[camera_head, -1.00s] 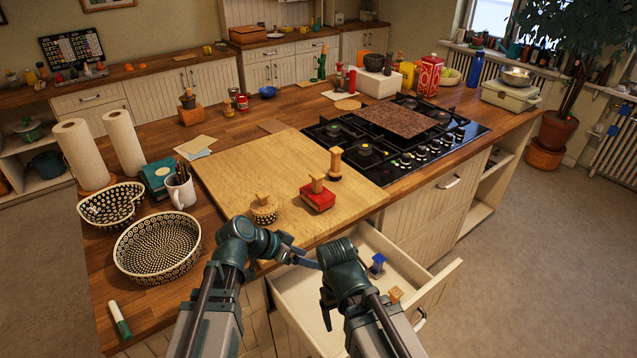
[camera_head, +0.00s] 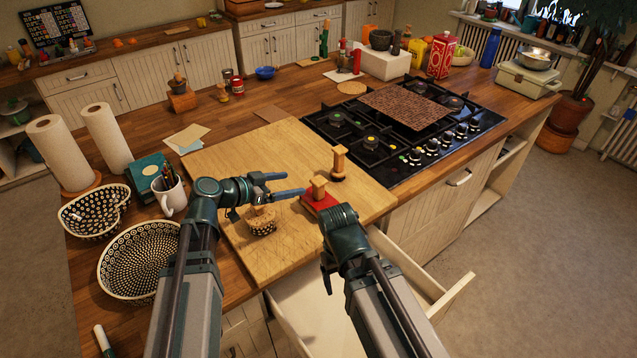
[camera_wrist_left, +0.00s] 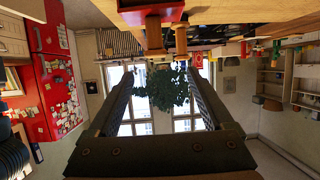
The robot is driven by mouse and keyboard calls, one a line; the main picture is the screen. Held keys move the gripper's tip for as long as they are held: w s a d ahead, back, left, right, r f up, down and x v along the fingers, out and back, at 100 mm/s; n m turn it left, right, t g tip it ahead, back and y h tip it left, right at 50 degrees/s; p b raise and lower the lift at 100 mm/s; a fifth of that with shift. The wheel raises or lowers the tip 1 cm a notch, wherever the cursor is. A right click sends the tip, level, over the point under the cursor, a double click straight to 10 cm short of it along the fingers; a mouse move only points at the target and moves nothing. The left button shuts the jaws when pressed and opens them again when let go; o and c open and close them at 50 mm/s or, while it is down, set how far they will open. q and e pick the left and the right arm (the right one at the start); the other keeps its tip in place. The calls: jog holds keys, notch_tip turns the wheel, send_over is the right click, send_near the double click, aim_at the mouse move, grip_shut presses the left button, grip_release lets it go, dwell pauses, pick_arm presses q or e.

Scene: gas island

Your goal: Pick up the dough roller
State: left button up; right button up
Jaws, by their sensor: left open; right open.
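Three wooden-handled tools stand on the cutting board (camera_head: 225,165) in the head view: a patterned round one (camera_head: 262,224), a red-based one (camera_head: 319,197) and a dark-based one (camera_head: 338,164). I cannot tell which, if any, is the dough roller. My left gripper (camera_head: 294,183) is open above the board, its fingers pointing right toward the red-based tool. The left wrist view, upside down, shows its spread fingers (camera_wrist_left: 158,85) with nothing between them. The red-based tool (camera_wrist_left: 150,14) shows at that view's top edge. My right gripper (camera_head: 335,250) is at the board's front edge; its fingertips are hidden.
An open drawer (camera_head: 300,297) juts out below the board, partly behind my right arm. A black gas hob (camera_head: 375,165) lies right of the board. Patterned baskets (camera_head: 140,262), a mug (camera_head: 172,196) and paper towel rolls (camera_head: 62,152) stand to the left.

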aim_at(326, 180)
pick_arm(q)
jog(key=b+x, duration=0.3)
jog(key=x, duration=0.5)
jog(key=shift+w+d+f, duration=0.1)
jog(key=shift+w+d, duration=0.15)
jog(key=shift+s+d+b+x, duration=0.15)
jog(key=shift+b+x, duration=0.5)
jog(key=shift+x, duration=0.65)
jog(key=shift+s+d+b+x, duration=0.15)
jog(key=shift+b+x, duration=0.5)
jog(key=shift+x, duration=0.7)
jog(key=shift+s+a+f, duration=0.1)
jog(key=shift+c, duration=0.9)
grip_shut()
